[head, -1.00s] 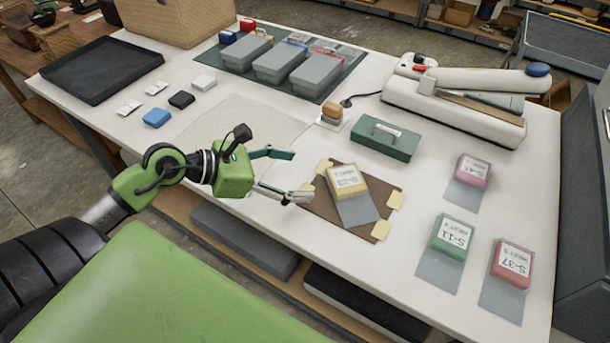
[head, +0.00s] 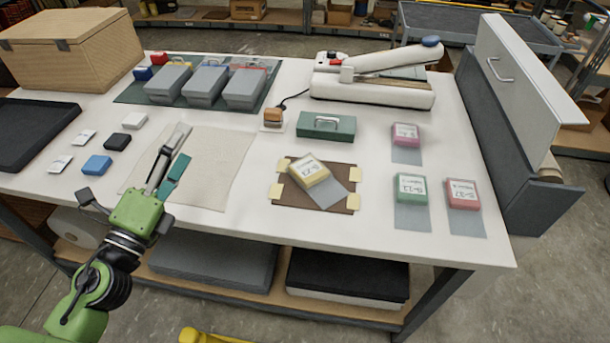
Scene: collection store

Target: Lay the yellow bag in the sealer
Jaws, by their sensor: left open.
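The yellow bag (head: 310,171), with a white label and a clear grey flap, lies tilted on a brown board (head: 285,205) with pale yellow corner tabs. The white sealer (head: 372,90) stands at the back of the table, its long arm raised at an angle with a blue knob at its right end. My left gripper (head: 184,148) is open and empty over the beige cloth, well to the left of the yellow bag. My right gripper does not show.
Pink (head: 405,134), green (head: 411,187) and red bags (head: 462,193) lie at the right. A green box (head: 326,125) stands between the yellow bag and sealer. An orange-brown block (head: 272,117) sits beside it. Grey lidded bins (head: 205,83) stand on a green mat. A black tray (head: 35,130) is far left.

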